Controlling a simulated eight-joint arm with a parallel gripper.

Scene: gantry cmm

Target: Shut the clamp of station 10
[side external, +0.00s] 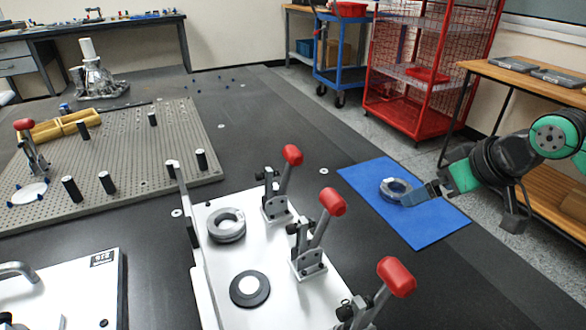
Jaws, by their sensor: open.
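A white fixture plate (217,279) carries toggle clamps with red handles: a far clamp (278,186), a middle clamp (317,235) and a near clamp (370,302). Their handles stand up, leaning right. I cannot tell which clamp belongs to station 10, as no readable number shows beside them. A grey ring (226,225) sits on the plate near the far clamp, and a dark disc with a pale centre (249,289) lies nearer. My gripper (416,194) is open over the blue mat, right of the fixture, beside or around the edge of a second grey ring (394,190); contact is unclear.
The blue mat (430,228) lies right of the clamps. A perforated plate (134,174) with posts and another red-handled clamp (31,147) is at left. A labelled white plate (60,290) is at lower left. A red cage cart (425,80) and wooden bench (530,75) stand behind.

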